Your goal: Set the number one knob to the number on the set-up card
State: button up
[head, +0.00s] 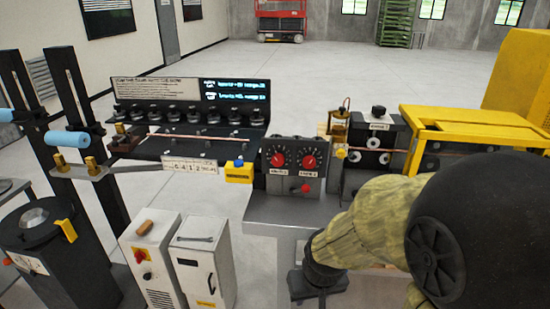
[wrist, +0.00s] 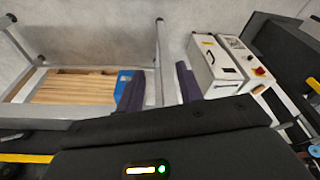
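A dark control panel (head: 295,145) stands mid-picture in the head view. It carries a left red knob (head: 277,160) and a right red knob (head: 309,162), each on a marked dial. The small labels below them are too blurred to tell which is number one. A white card (head: 190,166) with dark print lies to the left; its digits are not clearly legible, and I cannot be sure it is the set-up card. My gripper (wrist: 160,90) shows two dark fingers apart with nothing between them in the wrist view. My arm is low, in front and right of the panel, apart from the knobs.
A red button (head: 305,187) sits below the knobs. A yellow block (head: 239,172) stands left of the panel, and a yellow-framed machine (head: 470,130) at right. White cabinets (head: 203,265) stand front left; they also show in the wrist view (wrist: 213,65). A frame holds wooden pieces (wrist: 75,88).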

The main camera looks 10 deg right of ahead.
jog(key=shift+w, duration=0.15)
jog(key=shift+o, duration=2.5)
jog(key=shift+a, duration=0.1)
jog(key=w+a+r+m+t+h+p, duration=0.15)
jog(key=w+t, duration=0.25)
jog(key=w, duration=0.5)
jog(key=w+a+r+m+t+p, duration=0.1)
jog(key=w+a+m+t+p, duration=0.15)
jog(key=w, duration=0.55)
jog(key=w+a+r+t+h+p, duration=0.1)
jog(key=w+r+t+h+p, duration=0.1)
jog(key=w+r+t+h, duration=0.2)
notch_tip(320, 180, up, 3)
jog(key=w+t, duration=0.2)
jog(key=t, duration=0.2)
jog(key=shift+w, duration=0.35)
jog(key=shift+a+f, duration=0.1)
